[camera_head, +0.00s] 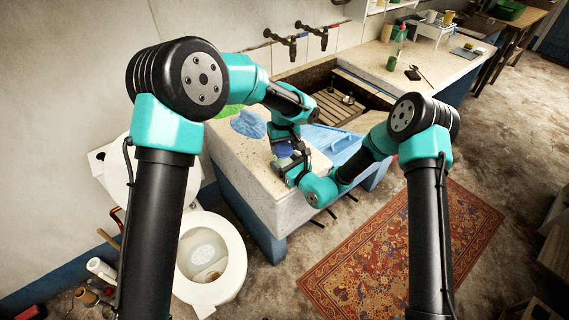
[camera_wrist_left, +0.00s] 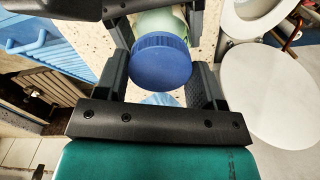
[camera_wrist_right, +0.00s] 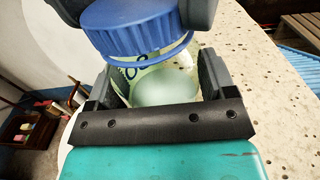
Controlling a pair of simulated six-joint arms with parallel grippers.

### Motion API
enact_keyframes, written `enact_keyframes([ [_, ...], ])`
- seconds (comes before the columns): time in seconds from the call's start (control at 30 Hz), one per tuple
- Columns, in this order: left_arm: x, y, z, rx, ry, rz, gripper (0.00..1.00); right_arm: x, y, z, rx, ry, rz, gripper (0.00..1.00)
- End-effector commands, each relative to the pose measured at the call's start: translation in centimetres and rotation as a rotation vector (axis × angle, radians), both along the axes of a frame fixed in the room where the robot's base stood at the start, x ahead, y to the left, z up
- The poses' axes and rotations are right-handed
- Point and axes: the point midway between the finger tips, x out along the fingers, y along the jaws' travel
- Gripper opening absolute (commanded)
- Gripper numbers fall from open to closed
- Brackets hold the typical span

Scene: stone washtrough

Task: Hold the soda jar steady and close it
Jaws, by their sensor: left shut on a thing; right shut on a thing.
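The soda jar is a clear jar with pale contents; its body (camera_wrist_right: 165,82) shows between the fingers of my right gripper (camera_wrist_right: 160,90) in the right wrist view. My right gripper is shut on the jar body and holds it upright near the trough's stone ledge. The blue ribbed lid (camera_wrist_right: 135,30) is at the jar mouth. My left gripper (camera_wrist_left: 160,72) is shut on the lid (camera_wrist_left: 160,62) from above. Whether the lid is fully seated cannot be told. In the head view, the lid (camera_head: 283,149) shows between the grippers, and the arms mostly hide the jar.
The stone washtrough (camera_head: 262,183) has a speckled ledge with a green cloth (camera_head: 229,111) and a blue cloth (camera_head: 248,124). A blue ribbed board (camera_head: 341,147) lies to the right. A toilet (camera_head: 235,262) stands at the front left. A patterned rug (camera_head: 345,265) covers the floor.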

Motion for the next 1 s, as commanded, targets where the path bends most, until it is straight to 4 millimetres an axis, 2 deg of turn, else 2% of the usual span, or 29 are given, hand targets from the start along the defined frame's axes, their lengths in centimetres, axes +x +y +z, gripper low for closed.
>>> enact_keyframes([
  [1.0, 0.04, 0.23, -0.19, 0.001, 0.006, -1.353, 0.34, 0.21, -0.23, 0.02, 0.002, 0.001, -0.007, 0.10],
])
